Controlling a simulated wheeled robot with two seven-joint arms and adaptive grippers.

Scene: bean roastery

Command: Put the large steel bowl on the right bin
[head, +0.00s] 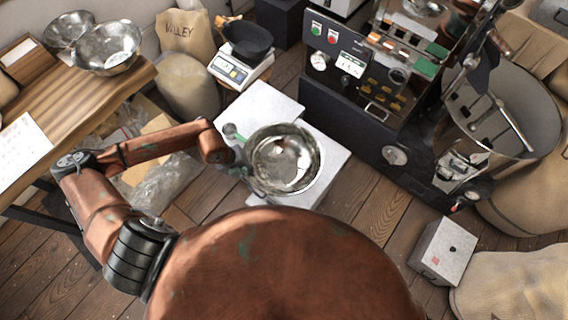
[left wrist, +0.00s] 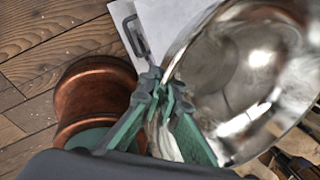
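A large shiny steel bowl (head: 288,160) is over the right white bin top (head: 331,150) in the head view. I cannot tell whether it rests there or hangs just above. My left gripper (head: 246,158) is at the bowl's left rim. In the left wrist view the green fingers of the gripper (left wrist: 166,88) close together on the rim of the bowl (left wrist: 225,75), and a pale bin top (left wrist: 172,18) with a dark handle shows behind. The bowl hides part of the bin top. My right gripper is out of view.
Two other steel bowls (head: 108,48) stand on the wooden table (head: 95,88) at the left. A scale (head: 240,68) with a black pan stands behind the white tops. The dark roasting machine (head: 350,95) is close on the right. A small grey box (head: 442,250) sits on the floor.

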